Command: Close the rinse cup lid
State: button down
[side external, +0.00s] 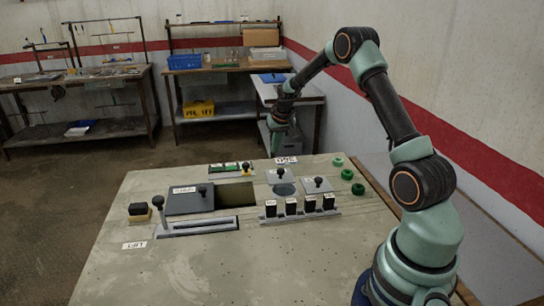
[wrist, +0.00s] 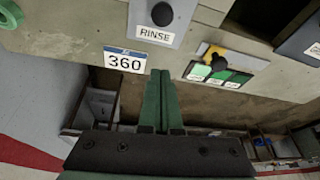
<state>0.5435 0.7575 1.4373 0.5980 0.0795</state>
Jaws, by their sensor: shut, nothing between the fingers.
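The rinse lid is a grey plate with a black knob and a "RINSE" label; it shows at the top of the wrist view (wrist: 150,32). In the side external view the lid (side external: 271,176) lies near the table's far edge, and a dark round opening (side external: 284,190), apparently the cup, is uncovered just in front of it. My gripper (side external: 274,152) is raised by the far edge, behind the lid and apart from it. In the wrist view its green fingers (wrist: 160,75) are together and empty, pointing toward the table edge beside the "360" tag (wrist: 125,62).
A second knobbed plate (side external: 318,187) lies right of the opening. A rack of black blocks (side external: 300,215) stands in front. A larger dark knobbed lid (side external: 180,204) and green rings (side external: 347,174) flank these. The front table is clear.

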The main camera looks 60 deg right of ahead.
aim_at(274, 169)
jog(key=x, duration=0.4)
jog(key=shift+s+f, duration=0.1)
jog(key=shift+f, duration=0.1)
jog(key=shift+s+a+f, duration=0.1)
jog(key=shift+s+a, duration=0.45)
jog(key=shift+s, duration=0.2)
jog(key=shift+s+a+f, duration=0.1)
jog(key=shift+s+a, duration=0.45)
jog(key=shift+s, duration=0.2)
jog(key=s+a, duration=0.5)
jog(key=shift+s+a, duration=0.3)
jog(key=shift+a, duration=0.05)
